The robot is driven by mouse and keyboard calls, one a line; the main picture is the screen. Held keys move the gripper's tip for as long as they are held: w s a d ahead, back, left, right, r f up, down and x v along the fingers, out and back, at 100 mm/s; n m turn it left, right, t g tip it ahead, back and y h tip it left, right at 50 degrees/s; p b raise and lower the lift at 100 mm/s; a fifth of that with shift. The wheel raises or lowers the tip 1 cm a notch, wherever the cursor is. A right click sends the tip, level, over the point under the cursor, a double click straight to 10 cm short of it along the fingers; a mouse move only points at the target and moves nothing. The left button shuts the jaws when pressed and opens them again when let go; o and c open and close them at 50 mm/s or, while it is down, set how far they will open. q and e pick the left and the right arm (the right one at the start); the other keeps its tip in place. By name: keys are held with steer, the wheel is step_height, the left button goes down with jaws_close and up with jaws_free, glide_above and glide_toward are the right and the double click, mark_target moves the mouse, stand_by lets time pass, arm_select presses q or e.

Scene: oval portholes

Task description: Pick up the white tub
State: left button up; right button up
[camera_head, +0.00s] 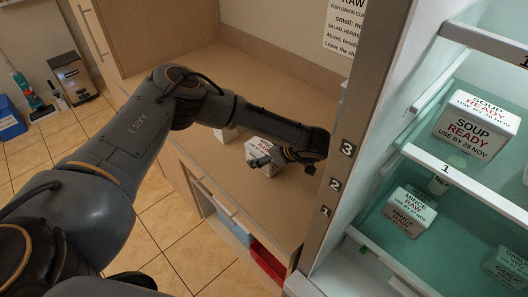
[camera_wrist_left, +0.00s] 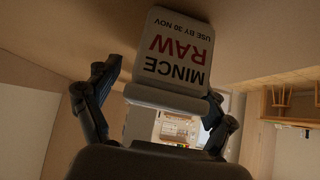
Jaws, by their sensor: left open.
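A white tub (camera_head: 257,149) stands on the wooden counter in the head view, partly hidden by my left gripper (camera_head: 268,160). In the left wrist view the tub (camera_wrist_left: 176,52) shows its lid, labelled "MINCE RAW, USE BY 30 NOV", upside down. My left gripper (camera_wrist_left: 155,108) is open there, with one finger on each side of the tub's near part. I cannot tell whether either finger touches it. My right gripper is in neither view.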

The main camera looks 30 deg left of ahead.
arm_select(q)
steer(key=shift+a+f, duration=0.25)
steer(key=shift+f, duration=0.05)
steer(key=c, duration=1.3)
steer(key=shift+c, duration=1.1)
steer(key=shift+w+r, duration=0.1)
steer(key=shift+r, duration=0.1)
